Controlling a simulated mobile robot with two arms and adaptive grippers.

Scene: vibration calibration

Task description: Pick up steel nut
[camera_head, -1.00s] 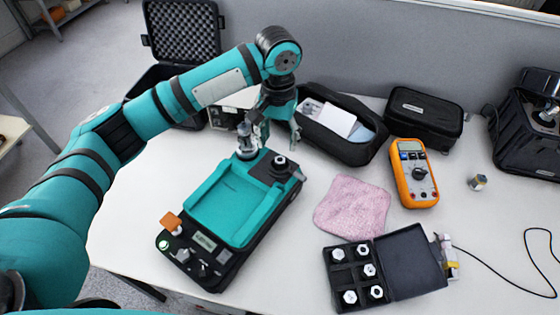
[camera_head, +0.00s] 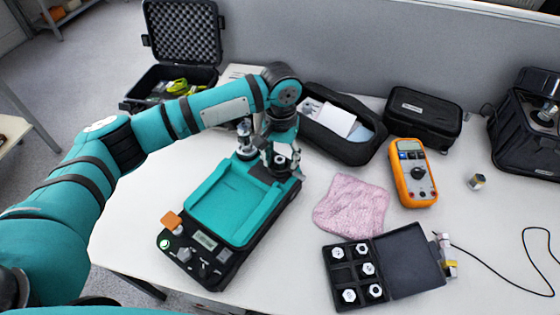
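A teal and black calibration device (camera_head: 225,200) stands on the white table. A silver nut-like piece (camera_head: 283,150) sits on a dark round mount at its back right corner. My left gripper (camera_head: 282,162) is low over this corner, with its fingers apart on either side of the piece; I cannot tell whether they touch it. A silver post (camera_head: 245,140) stands at the device's back left corner. Several steel nuts (camera_head: 368,269) lie in the compartments of an open black case (camera_head: 410,262) at the front right. My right gripper is out of view.
An orange multimeter (camera_head: 412,172) and a pink cloth (camera_head: 351,206) lie right of the device. An open black pouch (camera_head: 340,130) is close behind my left gripper. A small metal piece (camera_head: 477,181) is at right. An open foam-lined case (camera_head: 182,40) stands at the back left.

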